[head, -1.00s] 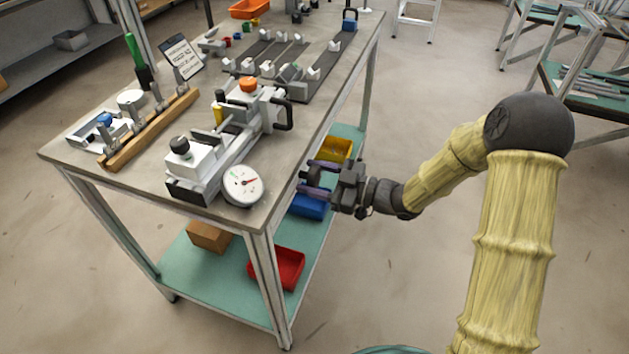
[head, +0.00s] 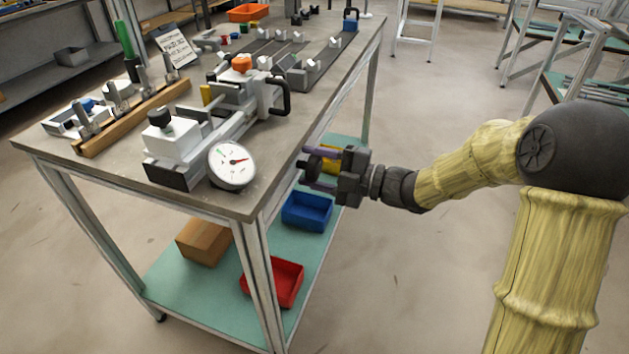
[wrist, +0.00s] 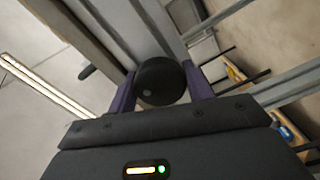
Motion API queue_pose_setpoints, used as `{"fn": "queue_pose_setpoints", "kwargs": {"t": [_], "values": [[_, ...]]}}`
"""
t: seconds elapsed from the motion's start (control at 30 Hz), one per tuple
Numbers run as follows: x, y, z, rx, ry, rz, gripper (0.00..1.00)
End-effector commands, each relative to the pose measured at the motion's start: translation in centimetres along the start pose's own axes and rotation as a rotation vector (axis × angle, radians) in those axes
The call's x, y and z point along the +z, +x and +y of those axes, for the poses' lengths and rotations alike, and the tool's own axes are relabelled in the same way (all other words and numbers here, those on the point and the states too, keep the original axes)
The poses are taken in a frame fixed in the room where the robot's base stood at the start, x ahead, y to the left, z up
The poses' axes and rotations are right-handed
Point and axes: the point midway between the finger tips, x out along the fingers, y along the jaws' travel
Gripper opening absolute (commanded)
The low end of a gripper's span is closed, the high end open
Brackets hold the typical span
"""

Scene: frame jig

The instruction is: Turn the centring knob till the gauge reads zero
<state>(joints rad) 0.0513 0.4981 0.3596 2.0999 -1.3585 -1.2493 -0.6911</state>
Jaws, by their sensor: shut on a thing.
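The white round gauge (head: 232,165) faces me at the near end of the clamping fixture on the bench. Its red needle points to the right, away from a small green mark at the upper left of the dial; the numbers are too small to read. My gripper (head: 314,168) is at the right side of the bench, just beyond the top's edge. Its purple fingers are shut on a round black knob (wrist: 161,81), which sits between them in the wrist view. In the head view the knob (head: 312,164) is partly hidden by the fingers.
The bench top's edge (head: 280,185) runs close beside my gripper. A blue bin (head: 307,211), a red bin (head: 273,281) and a cardboard box (head: 204,241) are on the lower shelf. The floor right of the bench is clear.

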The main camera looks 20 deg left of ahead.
Motion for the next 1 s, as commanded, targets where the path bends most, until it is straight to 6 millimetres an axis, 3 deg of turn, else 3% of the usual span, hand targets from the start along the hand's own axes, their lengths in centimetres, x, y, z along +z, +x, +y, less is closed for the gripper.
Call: {"fn": "queue_pose_setpoints", "kwargs": {"t": [0.03, 0.5, 1.0], "values": [[0.30, -0.05, -0.69, -0.001, -0.048, -0.002, 0.28], [0.23, -0.06, -0.55, -0.002, -0.434, -0.002, 0.28], [0.09, -0.09, -0.13, -0.003, -0.548, -0.002, 0.28]]}}
